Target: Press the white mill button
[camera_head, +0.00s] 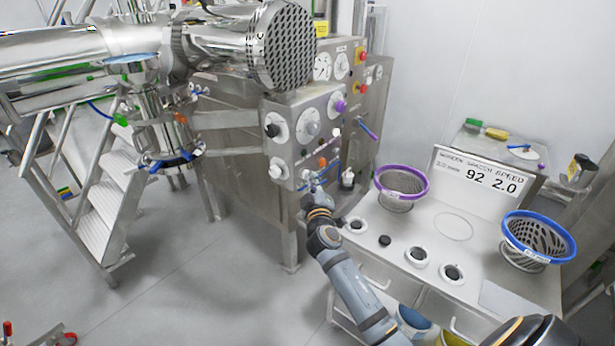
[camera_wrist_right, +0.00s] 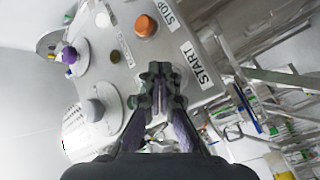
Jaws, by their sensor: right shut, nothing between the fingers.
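The steel control panel (camera_head: 297,150) of the mill carries dials, knobs and small buttons. In the wrist view an orange button (camera_wrist_right: 146,26) sits beside a STOP label (camera_wrist_right: 168,14). A START label (camera_wrist_right: 203,65) lies just right of my right gripper's fingertips. My right gripper (camera_wrist_right: 160,72) is shut and empty, its tips over the panel beside START. In the head view the right gripper (camera_head: 312,184) is at the panel's lower part. No white button shows clearly beside START; the fingers cover that spot. I cannot tell whether they touch the panel. My left gripper is not in view.
A purple knob (camera_wrist_right: 68,55) and a grey knob (camera_wrist_right: 95,111) stick out of the panel. Steel steps (camera_head: 108,190) stand at the left.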

